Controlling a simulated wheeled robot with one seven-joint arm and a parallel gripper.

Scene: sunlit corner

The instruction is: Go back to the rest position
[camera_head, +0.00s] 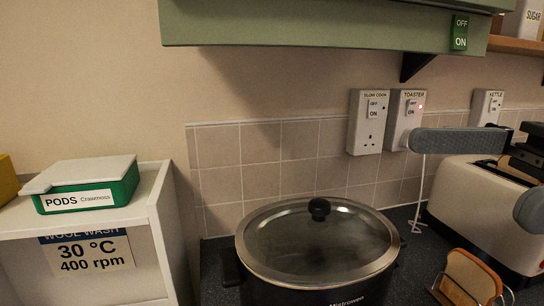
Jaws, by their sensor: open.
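My gripper (464,175) is at the right edge, in front of the cream toaster (462,215). Its two grey padded fingers are spread apart, with nothing seen between them. The upper finger points left across the wall tiles, and the lower one is partly cut off by the frame edge. The dark gripper body covers part of the toaster's top. I cannot tell whether the gripper touches the toaster.
A slow cooker (318,245) with a glass lid stands in the middle. Bread (472,276) stands in a wire rack at lower right. A green pods box (88,190) sits on a white shelf unit. A green cupboard (320,25) overhangs. The toaster socket (404,118) shows a red light.

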